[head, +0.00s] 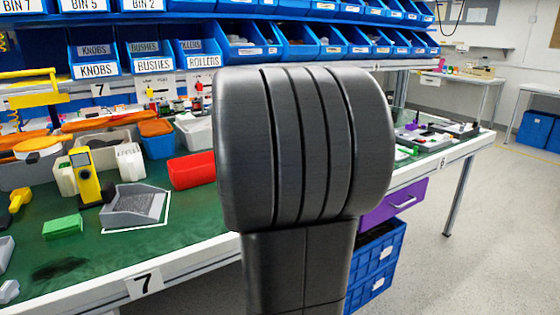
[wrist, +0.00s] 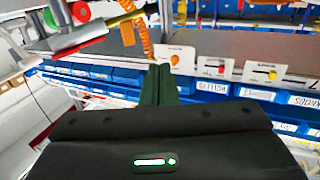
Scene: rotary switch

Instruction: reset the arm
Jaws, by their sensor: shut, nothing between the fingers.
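My gripper (wrist: 158,72) shows in the wrist view with its two dark fingers together and nothing between them. It is in front of blue bins and white cards with small coloured knobs. The bin labels appear upside down in this view. The gripper does not show in the head view, where my large dark arm link fills the middle and hides part of the workbench (head: 110,272). I cannot make out a rotary switch for certain in either view.
The green bench holds a grey tray (head: 135,207), a yellow and black device (head: 85,175), a red bin (head: 192,170) and a green block (head: 62,226). Blue labelled bins (head: 95,52) line the shelves behind. Open floor (head: 490,240) lies at the right.

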